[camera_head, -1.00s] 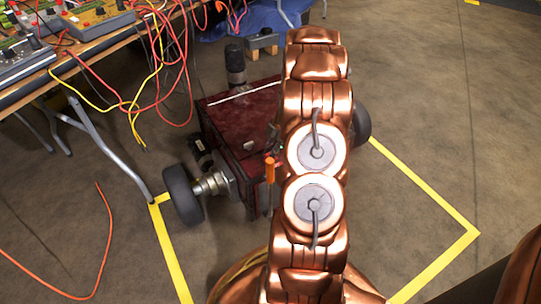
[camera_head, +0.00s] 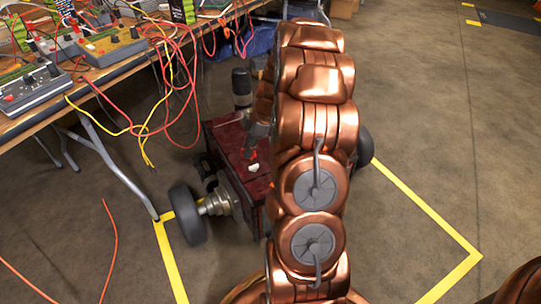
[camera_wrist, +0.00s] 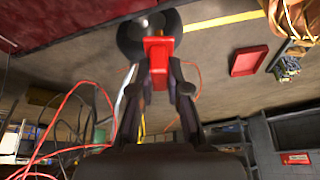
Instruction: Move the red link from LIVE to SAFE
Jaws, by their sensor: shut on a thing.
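The red link (camera_wrist: 158,52) is a small red block between the two dark fingertips of my gripper (camera_wrist: 159,84) in the wrist view. In the head view a bit of red (camera_head: 248,154) shows just under my gripper (camera_head: 257,132), over the top of the dark red wheeled machine (camera_head: 228,138). The link looks held clear of the machine's top, though the gap is hard to judge. The machine's side also shows in the wrist view (camera_wrist: 60,18). The LIVE and SAFE places cannot be read in either view. My arm hides the machine's right part.
Yellow floor tape (camera_head: 425,212) frames the machine. A bench (camera_head: 85,85) with meters and hanging red and yellow cables stands at the left. A dark wheel (camera_wrist: 132,38) lies behind the link in the wrist view. A red tray (camera_wrist: 249,58) is on the floor.

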